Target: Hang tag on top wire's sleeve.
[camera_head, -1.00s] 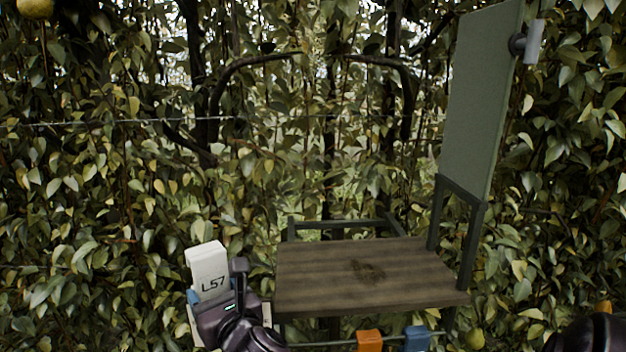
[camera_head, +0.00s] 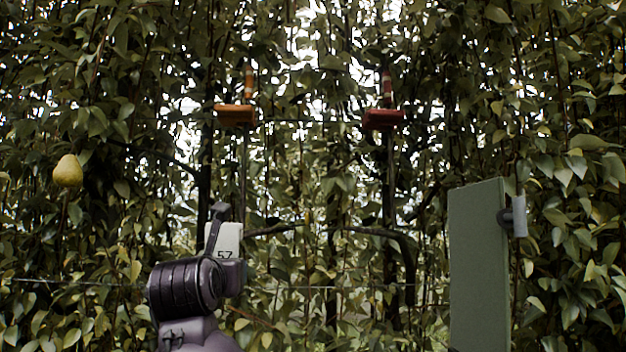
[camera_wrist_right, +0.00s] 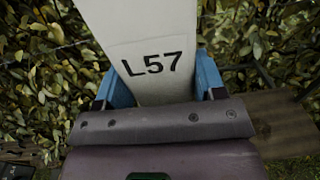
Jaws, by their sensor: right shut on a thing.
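My right gripper (camera_wrist_right: 162,82) has its blue fingers shut on a white tag (camera_wrist_right: 140,28) marked L57. In the head view the same tag (camera_head: 228,240) stands roughly upright at left of centre, partly hidden by my dark wrist. A thin top wire (camera_head: 310,122) crosses the foliage above it. An orange block (camera_head: 235,115) and a red block (camera_head: 383,119) sit at that wire's height, each with a striped upright piece above. I cannot tell which part is the sleeve. The tag is below the orange block in the picture, apart from it. My left gripper is not in view.
A green panel (camera_head: 478,265) stands at the right, with a pale grey cylinder (camera_head: 519,216) on its edge. A lower wire (camera_head: 75,282) crosses behind my arm. A pear (camera_head: 68,171) hangs at the left. Dense leaves fill the background, with thin poles below both blocks.

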